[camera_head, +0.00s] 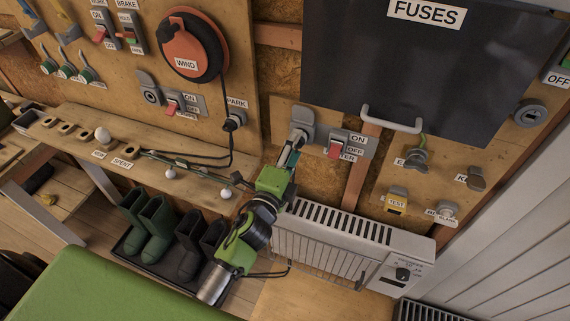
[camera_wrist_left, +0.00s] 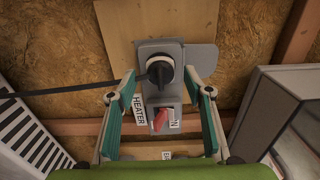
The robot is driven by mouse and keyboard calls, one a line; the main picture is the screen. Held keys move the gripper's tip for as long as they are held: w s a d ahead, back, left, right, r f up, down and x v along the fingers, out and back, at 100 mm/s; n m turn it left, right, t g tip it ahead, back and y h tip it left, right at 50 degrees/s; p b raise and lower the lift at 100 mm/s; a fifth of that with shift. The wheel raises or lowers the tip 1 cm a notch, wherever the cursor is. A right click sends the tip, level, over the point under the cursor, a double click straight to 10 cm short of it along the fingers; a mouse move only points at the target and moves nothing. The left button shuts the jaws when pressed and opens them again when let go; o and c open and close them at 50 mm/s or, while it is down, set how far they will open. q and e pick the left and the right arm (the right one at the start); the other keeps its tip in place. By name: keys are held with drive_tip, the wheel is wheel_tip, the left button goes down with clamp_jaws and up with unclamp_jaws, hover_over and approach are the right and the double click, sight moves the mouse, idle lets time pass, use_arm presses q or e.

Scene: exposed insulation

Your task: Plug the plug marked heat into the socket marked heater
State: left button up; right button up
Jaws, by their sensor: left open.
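The heater socket (camera_head: 304,117) is a grey fitting on the wooden wall board, left of a red switch (camera_head: 335,150) whose label is partly covered and ends in "TER". In the left wrist view the HEATER label (camera_wrist_left: 139,109) is readable. A round black plug with a pale ring (camera_wrist_left: 159,70) sits at the socket's face, a dark cable (camera_wrist_left: 60,88) running left from it. I cannot read a heat mark on it. It looks seated, but its depth is hard to tell. My left gripper (camera_head: 293,147) is open, its fingers (camera_wrist_left: 160,88) apart on either side of the plug. My right gripper is out of view.
A white heater (camera_head: 345,230) stands below the socket. A dark fuse box (camera_head: 420,70) with a pale handle is at upper right.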

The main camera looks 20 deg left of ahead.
use_arm(q)
drive_tip(key=s, duration=1)
drive_tip(key=shift+a, duration=0.2)
idle(0.3)
drive_tip(key=s+f+n+g, duration=0.3)
drive_tip(key=s+f, duration=0.1)
drive_tip(key=f, duration=0.8)
drive_tip(key=s+d+f+n+g, duration=0.1)
drive_tip(key=s+f+n+g, duration=0.15)
drive_tip(key=f, duration=0.95)
drive_tip(key=s+f+n+g, duration=0.25)
drive_tip(key=s+f, duration=0.25)
drive_tip(key=f, duration=0.7)
drive_tip(key=s+a+f+n+g, duration=0.2)
drive_tip(key=s+f, duration=0.4)
drive_tip(key=s, duration=0.4)
drive_tip(key=s+a+f+n+g, duration=0.2)
drive_tip(key=s+f, duration=0.4)
drive_tip(key=s, duration=0.4)
drive_tip(key=s+a+f+n+g, duration=0.3)
drive_tip(key=s+f, duration=0.4)
drive_tip(key=s, duration=0.3)
drive_tip(key=shift+n+g+y, duration=0.3)
drive_tip(key=shift+n+g, duration=0.2)
drive_tip(key=shift+g, duration=0.5)
